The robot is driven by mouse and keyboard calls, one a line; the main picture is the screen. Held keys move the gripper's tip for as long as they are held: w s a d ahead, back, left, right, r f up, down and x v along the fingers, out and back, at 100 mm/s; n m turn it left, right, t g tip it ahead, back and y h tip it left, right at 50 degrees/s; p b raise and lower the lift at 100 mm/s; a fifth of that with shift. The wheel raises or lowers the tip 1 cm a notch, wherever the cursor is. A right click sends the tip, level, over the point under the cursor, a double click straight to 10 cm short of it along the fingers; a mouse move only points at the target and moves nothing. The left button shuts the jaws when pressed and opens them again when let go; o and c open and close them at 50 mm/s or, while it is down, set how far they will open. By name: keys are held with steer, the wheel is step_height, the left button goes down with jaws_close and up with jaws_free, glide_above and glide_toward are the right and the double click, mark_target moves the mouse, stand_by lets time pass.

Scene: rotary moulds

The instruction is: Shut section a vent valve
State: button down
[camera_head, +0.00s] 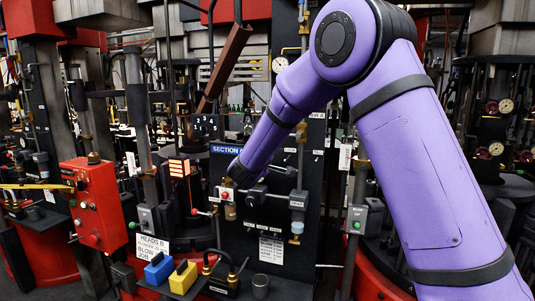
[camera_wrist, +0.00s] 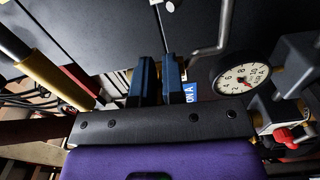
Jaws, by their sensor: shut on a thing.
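My gripper (camera_wrist: 157,82) shows two blue fingers, close together against a dark panel in the wrist view. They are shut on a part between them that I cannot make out. In the head view my purple arm reaches down to the panel under the blue section sign (camera_head: 226,149), and its fingertips are hidden there. Part of that sign, ending in A, shows beside the fingers in the wrist view (camera_wrist: 190,92). I cannot tell which handle is the vent valve.
A dial gauge (camera_wrist: 243,80) and a bent grey rod (camera_wrist: 212,45) are close right of the fingers. A red control box (camera_head: 93,205) stands left. Pipes crowd the panel.

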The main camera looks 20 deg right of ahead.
steer(key=shift+f, duration=0.25)
stand_by(0.3)
steer(key=c, duration=1.2)
jaws_free()
steer(key=shift+r, duration=0.1)
steer(key=shift+c, duration=0.2)
steer(key=shift+s+a, duration=0.1)
steer(key=v, duration=1)
steer(key=shift+s+a, duration=0.15)
steer(key=shift+s, duration=0.1)
